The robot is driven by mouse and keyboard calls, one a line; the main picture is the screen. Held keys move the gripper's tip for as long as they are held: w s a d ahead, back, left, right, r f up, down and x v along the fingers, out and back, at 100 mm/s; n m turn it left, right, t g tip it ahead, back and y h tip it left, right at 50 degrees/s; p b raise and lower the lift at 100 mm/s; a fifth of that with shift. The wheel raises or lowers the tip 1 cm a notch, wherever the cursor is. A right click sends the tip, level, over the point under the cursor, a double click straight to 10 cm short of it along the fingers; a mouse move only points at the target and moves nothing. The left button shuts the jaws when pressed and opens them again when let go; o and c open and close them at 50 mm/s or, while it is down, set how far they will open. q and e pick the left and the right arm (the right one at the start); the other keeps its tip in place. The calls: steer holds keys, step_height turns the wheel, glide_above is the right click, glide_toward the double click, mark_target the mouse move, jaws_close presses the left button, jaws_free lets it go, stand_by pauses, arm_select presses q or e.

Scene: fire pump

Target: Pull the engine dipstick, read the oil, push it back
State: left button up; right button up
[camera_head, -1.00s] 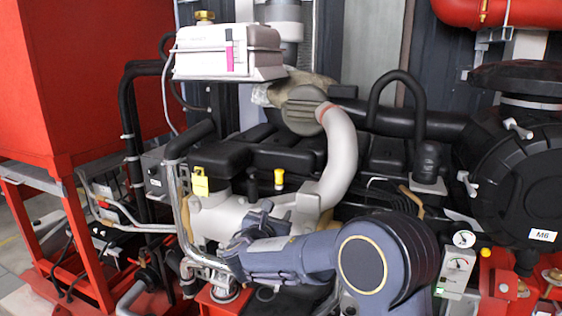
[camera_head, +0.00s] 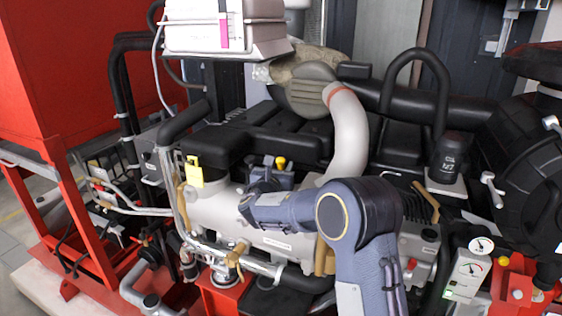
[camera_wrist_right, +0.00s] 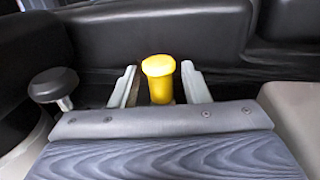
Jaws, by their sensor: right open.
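The dipstick's yellow handle (camera_head: 281,162) stands upright beside the black engine cover, at the far end of my right gripper (camera_head: 274,165). In the right wrist view the yellow handle (camera_wrist_right: 158,80) is between the two pale fingers of my right gripper (camera_wrist_right: 160,88). The fingers are apart, with a gap visible on each side of the handle. The lower part of the dipstick is hidden by the gripper body. My left gripper is not in view.
A black knob (camera_wrist_right: 54,87) stands left of the gripper. The black engine cover (camera_wrist_right: 170,35) lies close behind the handle. A pale curved pipe (camera_head: 348,135) rises right of the gripper. A yellow tag (camera_head: 195,172) hangs to the left.

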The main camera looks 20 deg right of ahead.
steer(key=shift+w+d, duration=0.35)
